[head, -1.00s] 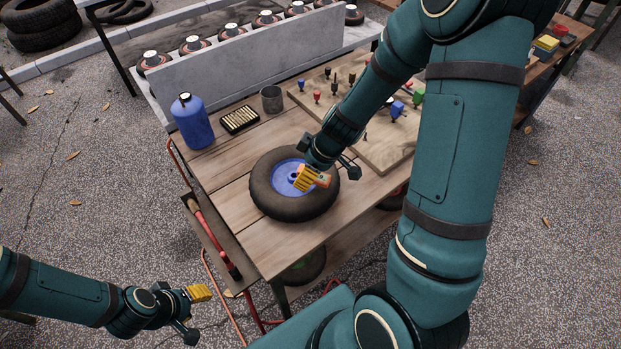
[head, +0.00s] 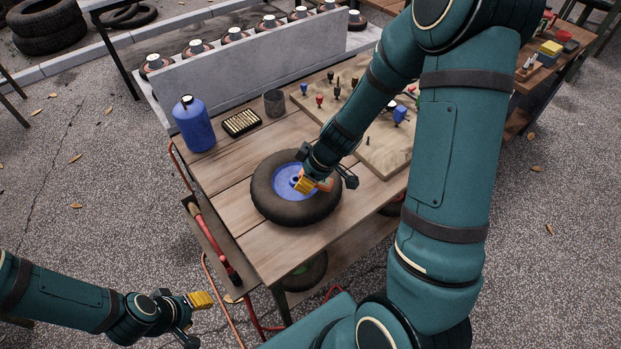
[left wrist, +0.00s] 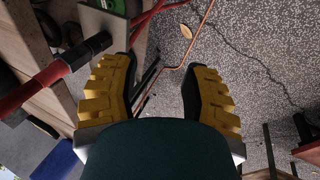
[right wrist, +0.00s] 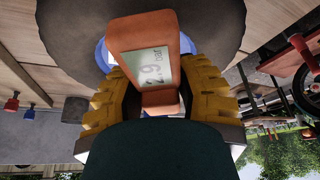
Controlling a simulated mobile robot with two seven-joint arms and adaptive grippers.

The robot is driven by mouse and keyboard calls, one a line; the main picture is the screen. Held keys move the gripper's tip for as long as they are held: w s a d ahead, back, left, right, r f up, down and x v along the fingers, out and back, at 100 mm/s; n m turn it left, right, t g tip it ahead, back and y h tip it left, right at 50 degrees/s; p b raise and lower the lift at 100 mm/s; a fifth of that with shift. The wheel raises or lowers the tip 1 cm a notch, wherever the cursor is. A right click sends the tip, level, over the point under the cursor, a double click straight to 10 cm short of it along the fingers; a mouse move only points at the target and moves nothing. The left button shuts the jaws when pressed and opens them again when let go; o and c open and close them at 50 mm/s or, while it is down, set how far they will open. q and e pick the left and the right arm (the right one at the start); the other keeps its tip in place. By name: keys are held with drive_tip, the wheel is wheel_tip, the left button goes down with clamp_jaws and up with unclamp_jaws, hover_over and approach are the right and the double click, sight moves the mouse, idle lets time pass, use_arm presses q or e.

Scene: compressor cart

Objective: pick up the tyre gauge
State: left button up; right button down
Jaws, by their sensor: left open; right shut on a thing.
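The tyre gauge (right wrist: 150,50) is orange with a pale display reading about 2.9 bar. My right gripper (right wrist: 158,95) is shut on it, with yellow fingers on both sides. In the head view the gauge (head: 325,184) shows as a small orange piece beside the right gripper (head: 307,184), over the blue hub of the tyre (head: 265,205). Whether the gauge touches the hub is hidden. My left gripper (head: 201,300) is open and empty off the cart's near left corner; its parted yellow fingers show in the left wrist view (left wrist: 160,90).
The wooden cart top (head: 225,178) holds a blue bottle (head: 193,127), a black tray of brass pieces (head: 241,123), a grey cup (head: 274,103) and a board with coloured fittings (head: 385,150). A red-handled tool (head: 213,240) lies along the cart's left side.

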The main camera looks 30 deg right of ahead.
wheel_tip(320, 180, up, 10)
drive_tip(key=p, duration=0.6)
drive_tip(key=shift+r, duration=0.25)
use_arm(q)
wheel_tip(320, 180, up, 10)
drive_tip(key=w+p, duration=0.1)
drive_tip(key=p, duration=0.2)
drive_tip(key=shift+w+a+t+p, duration=0.15)
drive_tip(key=shift+w+t+p, duration=0.15)
drive_tip(key=shift+w+p, duration=0.1)
use_arm(e)
wheel_tip(320, 180, up, 4)
drive_tip(key=shift+r, duration=0.25)
use_arm(q)
drive_tip(key=shift+f, duration=0.15)
